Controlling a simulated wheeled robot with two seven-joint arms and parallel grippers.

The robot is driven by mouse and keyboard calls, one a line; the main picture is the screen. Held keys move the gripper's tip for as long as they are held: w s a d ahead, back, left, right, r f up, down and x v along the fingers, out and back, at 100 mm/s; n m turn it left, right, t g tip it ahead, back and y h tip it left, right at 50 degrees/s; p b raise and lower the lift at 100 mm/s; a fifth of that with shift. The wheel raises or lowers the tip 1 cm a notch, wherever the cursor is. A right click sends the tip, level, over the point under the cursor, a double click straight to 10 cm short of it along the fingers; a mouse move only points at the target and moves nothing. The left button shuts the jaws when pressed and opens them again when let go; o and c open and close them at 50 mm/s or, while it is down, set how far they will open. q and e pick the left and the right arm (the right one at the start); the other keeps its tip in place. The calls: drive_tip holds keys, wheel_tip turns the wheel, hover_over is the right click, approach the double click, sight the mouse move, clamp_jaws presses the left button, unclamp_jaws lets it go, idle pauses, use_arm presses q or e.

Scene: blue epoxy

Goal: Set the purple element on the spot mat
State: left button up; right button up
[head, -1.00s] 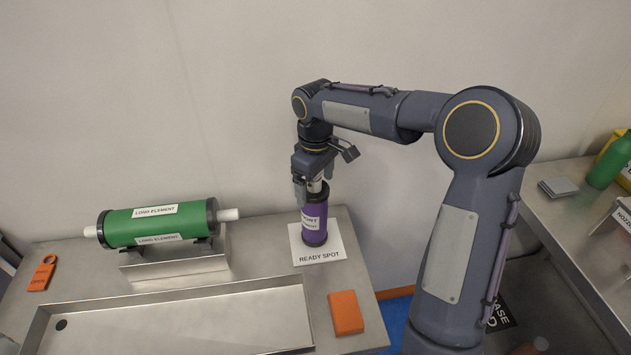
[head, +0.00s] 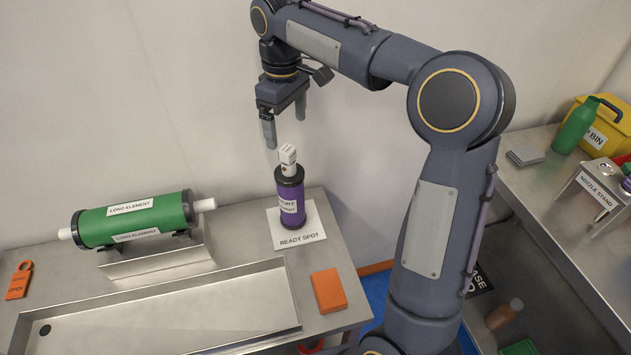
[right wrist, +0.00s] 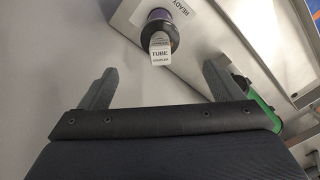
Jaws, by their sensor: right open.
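The purple element (head: 291,199), a cylinder with black ends and a white capped top, stands upright on the white READY SPOT mat (head: 312,236) on the steel table. My right gripper (head: 285,140) is open and empty above the element, apart from it. In the right wrist view the element's white top (right wrist: 161,48) shows ahead, between and beyond the open fingers (right wrist: 155,85). My left gripper is not in view.
A green long element (head: 135,219) lies on a steel cradle at left. A shallow steel tray (head: 170,308), an orange block (head: 328,290) and an orange tag (head: 19,280) are on the table. A second bench at right holds a green bottle (head: 575,127) and yellow bin (head: 604,122).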

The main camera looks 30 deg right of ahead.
drive_tip(key=shift+s+r, duration=0.15)
drive_tip(key=shift+s, duration=0.25)
drive_tip(key=s+m+t+y, duration=0.2)
drive_tip(key=s+m+t, duration=0.1)
drive_tip(key=s, duration=1.1)
drive_tip(key=s+a+f+m+t+y, duration=0.1)
drive_tip(key=s+a+f+m, duration=0.1)
drive_tip(key=s+f, duration=0.2)
drive_tip(key=s+a+f+m+t, duration=0.1)
drive_tip(key=s+f, duration=0.3)
drive_tip(key=s, duration=0.4)
drive_tip(key=shift+a+f+m+t+y, duration=0.3)
drive_tip(key=shift+a+m+y, duration=0.1)
drive_tip(key=shift+m, duration=0.5)
drive_tip(key=shift+s, duration=0.15)
